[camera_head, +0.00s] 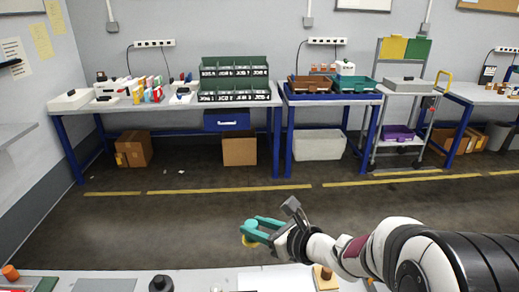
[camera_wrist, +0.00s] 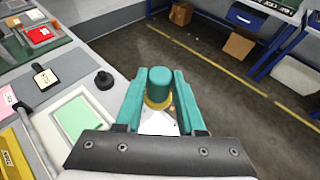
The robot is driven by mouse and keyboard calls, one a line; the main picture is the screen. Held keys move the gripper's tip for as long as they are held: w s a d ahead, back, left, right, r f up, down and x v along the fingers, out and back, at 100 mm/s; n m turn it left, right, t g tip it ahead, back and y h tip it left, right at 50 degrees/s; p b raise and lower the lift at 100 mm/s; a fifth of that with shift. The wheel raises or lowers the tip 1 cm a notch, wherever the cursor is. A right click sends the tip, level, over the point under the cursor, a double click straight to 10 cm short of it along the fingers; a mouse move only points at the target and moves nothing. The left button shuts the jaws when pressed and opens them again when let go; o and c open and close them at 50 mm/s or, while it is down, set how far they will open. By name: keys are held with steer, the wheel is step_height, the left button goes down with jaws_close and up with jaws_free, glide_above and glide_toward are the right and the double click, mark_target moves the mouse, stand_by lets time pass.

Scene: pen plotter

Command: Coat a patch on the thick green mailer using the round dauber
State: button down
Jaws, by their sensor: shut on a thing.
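My gripper (camera_wrist: 160,98) has teal fingers shut on a round dauber (camera_wrist: 160,82), a teal cylinder with a yellow ring at its lower end. In the head view my gripper (camera_head: 265,230) holds the dauber (camera_head: 249,241) in the air beyond the table's far edge, apart from any surface. A pale green flat panel (camera_wrist: 82,118) with a white border lies on the table, left of my gripper in the wrist view. It looks like the green mailer, but its thickness cannot be told. The head view does not show it clearly.
A black knob (camera_wrist: 103,80) stands near the green panel; it also shows in the head view (camera_head: 161,283). A small black-and-cream item (camera_wrist: 45,78), a pink item (camera_wrist: 7,99) and a yellow item (camera_wrist: 15,162) lie farther left. A wooden block (camera_head: 325,279) sits near my arm.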

steer(key=s+a+f+n+g+y, duration=0.2)
steer(key=s+a+f+n+g, duration=0.3)
steer(key=f, duration=0.3)
steer(key=s+a+f+n+g+y, duration=0.2)
steer(key=s+a+f+n+g, duration=0.3)
steer(key=a+f, duration=0.3)
steer(key=shift+s+a+f+g+y, duration=0.2)
steer(key=shift+s+f+g+y, duration=0.1)
steer(key=shift+s+y, duration=0.15)
steer(key=shift+f, duration=0.4)
